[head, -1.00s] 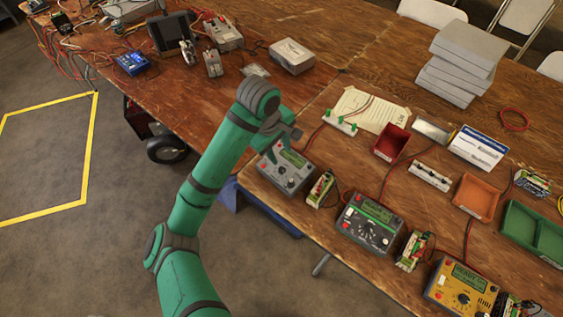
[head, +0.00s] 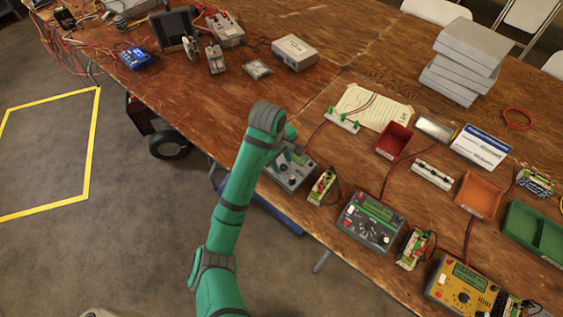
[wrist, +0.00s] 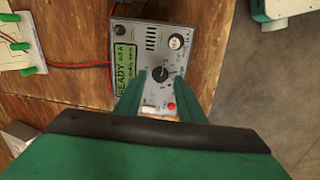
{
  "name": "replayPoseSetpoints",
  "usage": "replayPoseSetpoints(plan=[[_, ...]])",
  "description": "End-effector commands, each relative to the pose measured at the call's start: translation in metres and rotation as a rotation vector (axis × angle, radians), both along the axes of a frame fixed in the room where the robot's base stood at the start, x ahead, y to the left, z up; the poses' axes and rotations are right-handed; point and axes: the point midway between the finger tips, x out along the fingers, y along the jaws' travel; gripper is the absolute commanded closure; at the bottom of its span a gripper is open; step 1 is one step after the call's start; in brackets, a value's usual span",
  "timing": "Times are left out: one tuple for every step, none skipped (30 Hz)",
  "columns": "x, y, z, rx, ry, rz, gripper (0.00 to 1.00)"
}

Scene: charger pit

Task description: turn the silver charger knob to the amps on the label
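A white terminal strip (head: 342,121) and paper (head: 375,107) lie behind. Red leads cross the table.

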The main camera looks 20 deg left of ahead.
Motion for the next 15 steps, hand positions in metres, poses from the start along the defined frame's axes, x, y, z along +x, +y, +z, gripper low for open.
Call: replayPoseSetpoints(plan=[[0.0002, -0.0006, -0.0035, -0.002, 0.001, 0.001, 0.65], [0.0004, -0.0004, -0.0047, -0.002, 0.001, 0.001, 0.65], [0.0005, 0.0, -0.006, -0.001, 0.001, 0.002, 0.65], [0.0008, -0.0001, -0.0068, 0.0, 0.001, 0.001, 0.65], [0.0008, -0.0002, -0.0073, 0.0, 0.001, 0.001, 0.65], [0.0008, -0.0001, -0.0078, 0.0, 0.001, 0.001, 0.65], [0.0008, 0.0001, -0.0079, 0.0, 0.001, 0.001, 0.65], [0.0008, 0.0001, -0.008, 0.0, 0.001, 0.001, 0.65], [0.0008, 0.0002, -0.0079, 0.0, 0.001, 0.001, 0.65], [0.0008, 0.0002, -0.0078, 0.0, 0.001, 0.001, 0.65], [0.0008, 0.0002, -0.0078, 0.0, 0.001, 0.001, 0.65], [0.0007, 0.0001, -0.0078, 0.0, 0.001, 0.001, 0.65], [0.0007, 0.0001, -0.0078, 0.0, 0.001, 0.001, 0.67], [0.0007, 0.0001, -0.0077, 0.0, 0.001, 0.001, 0.74], [0.0007, 0.0001, -0.0077, 0.0, 0.001, 0.001, 0.84]])
